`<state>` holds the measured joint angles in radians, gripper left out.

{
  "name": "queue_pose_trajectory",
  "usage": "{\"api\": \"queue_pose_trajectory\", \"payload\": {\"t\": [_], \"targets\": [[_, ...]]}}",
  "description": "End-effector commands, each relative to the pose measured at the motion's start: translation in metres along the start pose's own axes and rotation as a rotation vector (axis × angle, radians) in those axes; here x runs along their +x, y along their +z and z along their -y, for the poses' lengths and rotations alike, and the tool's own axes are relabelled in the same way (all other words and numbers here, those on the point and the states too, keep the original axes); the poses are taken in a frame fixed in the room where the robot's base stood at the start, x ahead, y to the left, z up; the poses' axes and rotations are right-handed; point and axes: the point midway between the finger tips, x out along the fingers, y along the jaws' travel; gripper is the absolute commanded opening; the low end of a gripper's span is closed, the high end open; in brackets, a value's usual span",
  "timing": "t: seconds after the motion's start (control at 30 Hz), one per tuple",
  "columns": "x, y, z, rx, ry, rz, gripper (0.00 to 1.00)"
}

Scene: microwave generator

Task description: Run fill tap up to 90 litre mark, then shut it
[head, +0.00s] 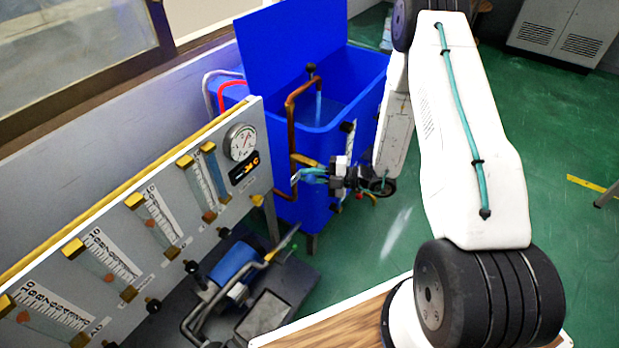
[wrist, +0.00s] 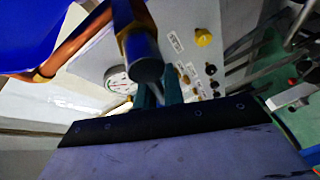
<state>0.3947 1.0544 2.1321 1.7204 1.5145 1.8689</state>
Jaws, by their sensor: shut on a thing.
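The blue tank (head: 352,75) stands open beyond the panel, with a paler water surface inside. A copper fill pipe (head: 291,120) rises along its near side and bends over the rim; a light blue stream (head: 318,106) falls from its end. My gripper (head: 303,176) is at the fill tap (head: 303,160) on this pipe, its teal fingers shut on the tap. In the wrist view my gripper (wrist: 152,95) closes by a dark cylindrical part (wrist: 143,58) of the tap, beside the copper pipe (wrist: 75,42). A white level scale (head: 349,146) is partly visible; its marks are too small to read.
A grey panel (head: 165,205) with flow tubes and a round gauge (head: 241,142) stands close left of my gripper. A blue pump (head: 233,262) with pipes sits low in front. Green floor (head: 420,225) is clear right of the tank.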

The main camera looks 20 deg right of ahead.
Motion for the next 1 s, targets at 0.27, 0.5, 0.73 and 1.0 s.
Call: {"api": "queue_pose_trajectory", "payload": {"t": [0.27, 0.5, 0.73, 1.0], "targets": [[0.000, 0.000, 0.000, 0.008, 0.003, -0.001, 0.00], [0.000, 0.000, 0.000, 0.007, 0.002, -0.001, 0.32], [-0.008, 0.001, 0.000, 0.007, 0.003, 0.002, 0.32], [-0.053, 0.001, 0.000, 0.008, 0.004, 0.004, 0.32]]}}
